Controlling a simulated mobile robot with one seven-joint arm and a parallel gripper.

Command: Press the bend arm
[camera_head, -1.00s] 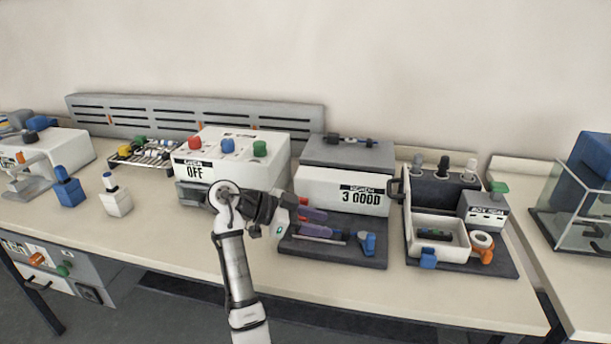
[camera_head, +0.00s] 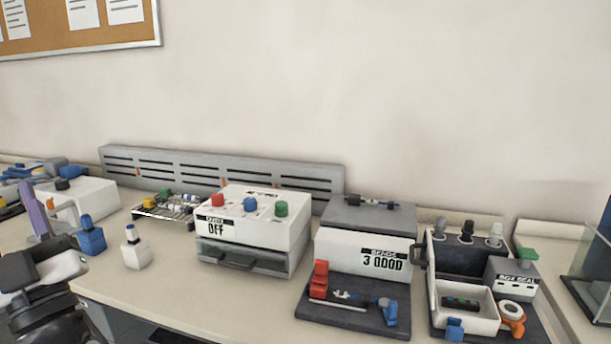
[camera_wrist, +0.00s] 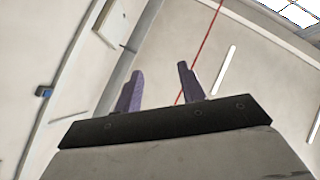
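The bend machine (camera_head: 362,245) is a white box with a grey top, and its label reads "BENDS 3 GOOD". A dark base plate (camera_head: 345,316) lies in front of it. On the plate are a red upright piece (camera_head: 319,280), a thin light bar (camera_head: 338,304) and a blue piece (camera_head: 386,309). I cannot tell for sure which of these is the bend arm. My gripper (camera_head: 38,212) is raised at the far left, well away from the machine. In the wrist view its two purple fingers (camera_wrist: 160,78) stand apart with nothing between them, facing wall and ceiling.
A white box reading "OFF" (camera_head: 252,228) with red, blue and green knobs stands left of the machine. A sealing station (camera_head: 475,285) is to its right. A blue bottle (camera_head: 90,238) and a white bottle (camera_head: 136,250) stand near my gripper. A grey slotted rail (camera_head: 220,175) runs behind.

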